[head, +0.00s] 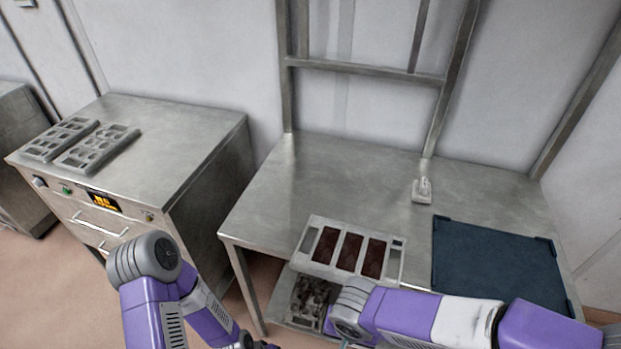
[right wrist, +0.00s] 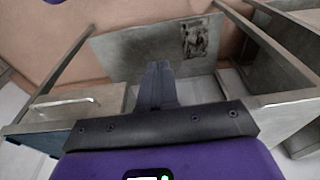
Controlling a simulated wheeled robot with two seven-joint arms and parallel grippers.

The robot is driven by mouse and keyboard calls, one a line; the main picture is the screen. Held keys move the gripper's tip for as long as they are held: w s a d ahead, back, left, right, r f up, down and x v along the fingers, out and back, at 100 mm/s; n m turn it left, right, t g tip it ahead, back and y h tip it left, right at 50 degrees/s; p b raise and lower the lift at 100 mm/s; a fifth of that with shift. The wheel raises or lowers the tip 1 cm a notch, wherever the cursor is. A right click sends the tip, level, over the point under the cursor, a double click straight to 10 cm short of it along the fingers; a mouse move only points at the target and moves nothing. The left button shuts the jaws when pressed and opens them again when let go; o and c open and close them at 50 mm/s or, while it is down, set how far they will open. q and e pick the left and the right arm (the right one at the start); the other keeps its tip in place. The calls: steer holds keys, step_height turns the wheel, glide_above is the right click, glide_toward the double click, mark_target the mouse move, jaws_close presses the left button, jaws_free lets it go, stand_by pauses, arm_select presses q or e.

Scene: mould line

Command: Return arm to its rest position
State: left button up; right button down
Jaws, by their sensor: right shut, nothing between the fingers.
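My right arm (head: 405,312) reaches in from the right across the front of the steel table. Its gripper (right wrist: 157,85) shows in the right wrist view with both dark fingers together and nothing between them. It points down over the table's lower shelf. My left arm (head: 160,285) is bent at the lower left, in front of the gap between the cabinet and the table. Only a dark bit of its end (head: 262,345) shows at the bottom edge, so its fingers cannot be made out.
The steel table (head: 330,175) holds a grey tray (head: 312,267) with three dark brown blocks, a dark blue mat (head: 495,262) and a small pale object (head: 422,190). The cabinet (head: 180,130) carries two grey moulds (head: 97,148). The table's back left is clear.

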steer(key=w+a+f+g+y, duration=0.1)
steer(key=f+y, duration=0.1)
steer(key=f, duration=0.5)
steer(key=w+a+f+n+g+y, duration=0.1)
steer(key=w+f, duration=0.1)
steer(key=f, duration=0.6)
steer(key=shift+g+y, duration=0.3)
steer(key=shift+y, duration=0.1)
steer(key=c, duration=1.8)
jaws_free()
steer(key=shift+t+y, duration=0.4)
steer(key=shift+t, duration=0.3)
steer(key=d+f, duration=0.1)
steer(key=f, duration=0.3)
steer(key=d+f, duration=0.1)
steer(key=f, duration=0.3)
steer(key=s+d+f, duration=0.1)
steer(key=f, duration=0.3)
steer(key=shift+d, duration=0.3)
steer(key=shift+c, duration=0.2)
steer(key=shift+o, duration=1.1)
steer(key=shift+s+d+f, duration=0.15)
steer(key=shift+f, duration=0.2)
steer(key=o, duration=0.5)
steer(key=shift+f, duration=0.1)
steer(key=shift+o, duration=0.4)
